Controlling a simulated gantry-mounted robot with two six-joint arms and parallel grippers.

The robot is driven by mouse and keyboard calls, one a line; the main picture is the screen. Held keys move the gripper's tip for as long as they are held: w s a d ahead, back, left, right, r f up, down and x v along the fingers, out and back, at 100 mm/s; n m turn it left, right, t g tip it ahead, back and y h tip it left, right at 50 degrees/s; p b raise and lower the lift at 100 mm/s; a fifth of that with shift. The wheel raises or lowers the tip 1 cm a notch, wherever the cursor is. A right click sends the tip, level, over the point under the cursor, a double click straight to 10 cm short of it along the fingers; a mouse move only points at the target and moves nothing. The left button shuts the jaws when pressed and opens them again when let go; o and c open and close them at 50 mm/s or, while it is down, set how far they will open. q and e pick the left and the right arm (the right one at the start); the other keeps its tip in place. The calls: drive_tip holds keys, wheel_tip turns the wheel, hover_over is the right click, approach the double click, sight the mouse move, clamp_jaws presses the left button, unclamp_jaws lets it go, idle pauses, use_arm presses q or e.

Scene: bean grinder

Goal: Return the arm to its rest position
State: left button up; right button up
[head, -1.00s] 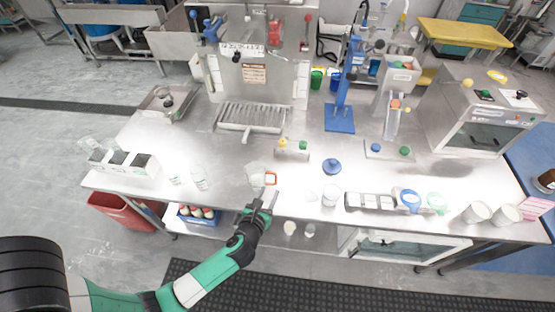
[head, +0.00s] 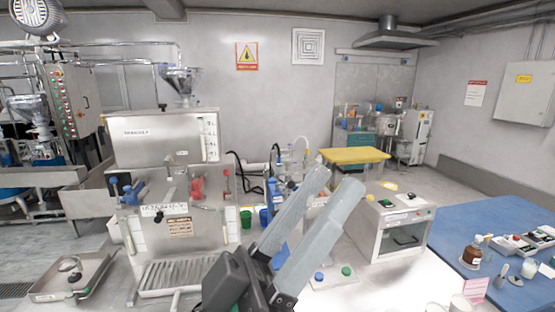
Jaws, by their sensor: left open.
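My left gripper (head: 334,184) is raised close in front of the head camera, low in the middle of the picture. Its two long grey fingers point up and right, with a gap between them and nothing in it. Its dark body runs off the bottom edge, and the rest of that arm is out of view. The fingers cover part of the workbench and the blue stand behind them. My right gripper is not in view.
A large steel machine (head: 180,212) stands behind and left of the gripper. A steel tray (head: 68,276) is at lower left. A box-shaped oven-like unit (head: 390,228) stands to the right, beside a blue table (head: 490,220) with jars. Open air surrounds the fingers above.

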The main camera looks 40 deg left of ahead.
use_arm(q)
drive_tip(key=a+r+y, duration=0.1)
drive_tip(key=y, duration=0.1)
drive_tip(key=s+a+r+y, duration=0.1)
drive_tip(key=y, duration=0.2)
drive_tip(key=a+r+t+y, duration=0.1)
drive_tip(key=r+y, duration=0.1)
drive_tip(key=shift+s+a+n+y, duration=0.25)
drive_tip(key=shift+s+n+y, duration=0.05)
drive_tip(key=shift+s+n, duration=0.1)
wheel_tip(320, 180, up, 29)
drive_tip(key=p, duration=2.8)
drive_tip(key=shift+f+p, duration=0.2)
drive_tip(key=shift+p, duration=0.2)
